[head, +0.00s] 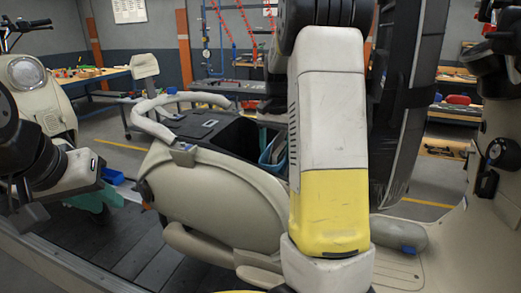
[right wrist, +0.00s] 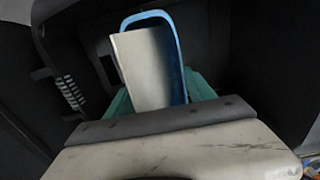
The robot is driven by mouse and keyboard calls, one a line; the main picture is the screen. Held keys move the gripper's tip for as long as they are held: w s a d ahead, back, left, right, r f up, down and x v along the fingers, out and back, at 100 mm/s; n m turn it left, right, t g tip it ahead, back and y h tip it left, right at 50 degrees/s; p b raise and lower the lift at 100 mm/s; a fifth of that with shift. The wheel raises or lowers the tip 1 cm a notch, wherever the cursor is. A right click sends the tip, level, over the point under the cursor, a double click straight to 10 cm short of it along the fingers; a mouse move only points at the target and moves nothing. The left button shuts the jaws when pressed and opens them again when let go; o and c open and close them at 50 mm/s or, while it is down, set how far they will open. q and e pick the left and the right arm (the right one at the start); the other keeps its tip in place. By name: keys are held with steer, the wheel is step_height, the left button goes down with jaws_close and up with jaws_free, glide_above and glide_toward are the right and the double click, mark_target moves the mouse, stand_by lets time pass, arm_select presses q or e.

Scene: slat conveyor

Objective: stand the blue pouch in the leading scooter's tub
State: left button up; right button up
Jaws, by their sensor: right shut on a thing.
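The blue pouch (head: 270,152) shows in the head view at the right end of the dark open tub (head: 235,133) of the middle cream scooter (head: 215,195). In the right wrist view the pouch (right wrist: 181,60) has a blue rim and a pale panel, with dark tub walls around it. My right gripper (right wrist: 160,95) is shut on it, its teal fingers partly hidden behind the grey-edged wrist housing. The pouch's lower end is hidden, so I cannot tell whether it touches the tub floor. My left gripper (head: 95,199) is open and empty, left of the scooter.
A second scooter with a round headlight (head: 26,72) stands at the far left. A cream panel (head: 490,190) stands at the right. The dark slat conveyor (head: 120,245) runs below. Workbenches (head: 95,73) stand behind. My right arm covers much of the middle scooter's right side.

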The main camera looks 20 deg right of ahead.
steer(key=o, duration=1.8)
steer(key=shift+f, duration=0.1)
step_height(320, 180, up, 11)
steer(key=s+a+f+n+t, duration=0.1)
steer(key=s+a+n+t, duration=0.1)
steer(key=s+a, duration=0.2)
steer(key=s+a+f+n+t+y, duration=0.1)
steer(key=s+a+n+t, duration=0.1)
steer(key=s, duration=0.9)
steer(key=s+a+f+n+t+y, duration=0.1)
steer(key=s+a+n+t, duration=0.1)
steer(key=s+a+n, duration=0.2)
steer(key=s+a, duration=0.3)
steer(key=s, duration=0.1)
steer(key=shift+s, duration=0.25)
